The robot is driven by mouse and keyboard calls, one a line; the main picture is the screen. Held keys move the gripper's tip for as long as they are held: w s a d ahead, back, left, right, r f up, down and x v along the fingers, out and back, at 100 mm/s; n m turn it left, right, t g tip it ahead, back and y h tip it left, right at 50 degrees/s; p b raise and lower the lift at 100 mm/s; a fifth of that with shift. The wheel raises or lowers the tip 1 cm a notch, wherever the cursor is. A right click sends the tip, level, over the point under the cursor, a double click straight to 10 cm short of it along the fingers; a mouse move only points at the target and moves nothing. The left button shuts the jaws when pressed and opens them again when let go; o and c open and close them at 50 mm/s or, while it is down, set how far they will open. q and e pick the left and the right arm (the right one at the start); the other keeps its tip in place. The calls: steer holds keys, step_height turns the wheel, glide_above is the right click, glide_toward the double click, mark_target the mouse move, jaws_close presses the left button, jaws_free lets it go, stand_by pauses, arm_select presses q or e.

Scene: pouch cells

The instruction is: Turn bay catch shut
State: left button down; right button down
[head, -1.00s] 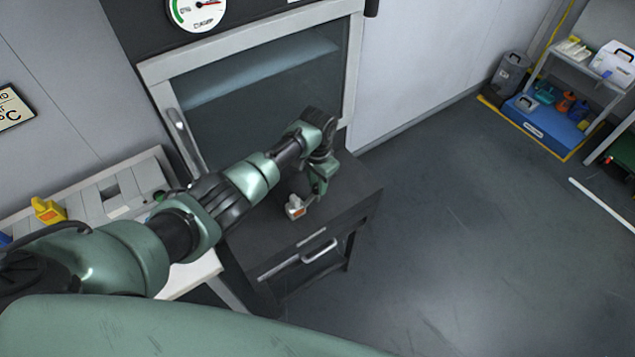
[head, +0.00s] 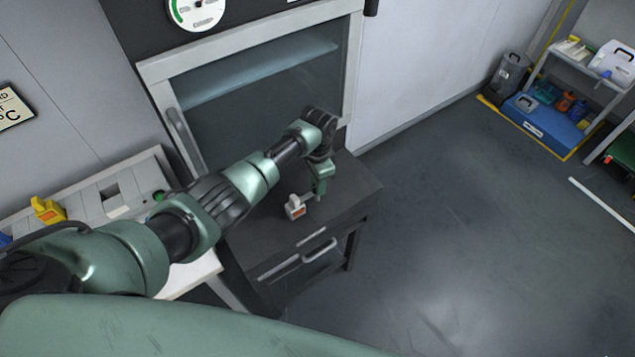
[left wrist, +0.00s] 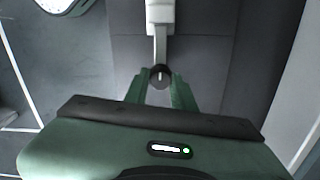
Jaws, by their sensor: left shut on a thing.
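The bay catch (head: 296,207) is a small pale block with an orange mark, on top of the dark cabinet below the glass-fronted bay. A short pale bar runs from it toward my left gripper (head: 319,195). In the left wrist view the catch's pale bar (left wrist: 160,48) ends in a round dark knob (left wrist: 159,76) between the fingertips of my left gripper (left wrist: 160,88). The gripper is shut on this knob end, with the pale block beyond it. My right gripper is in neither view.
The dark cabinet (head: 345,195) has a bar handle (head: 320,250) on its front. The glass bay window (head: 265,95) stands behind my arm. A bench with a yellow item (head: 48,210) is at left. Open floor (head: 470,240) lies to the right.

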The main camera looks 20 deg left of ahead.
arm_select(q)
steer(key=c, duration=1.2)
jaws_free()
steer(key=shift+o, duration=0.2)
steer(key=shift+r+b, duration=0.45)
steer(key=shift+r, duration=3.5)
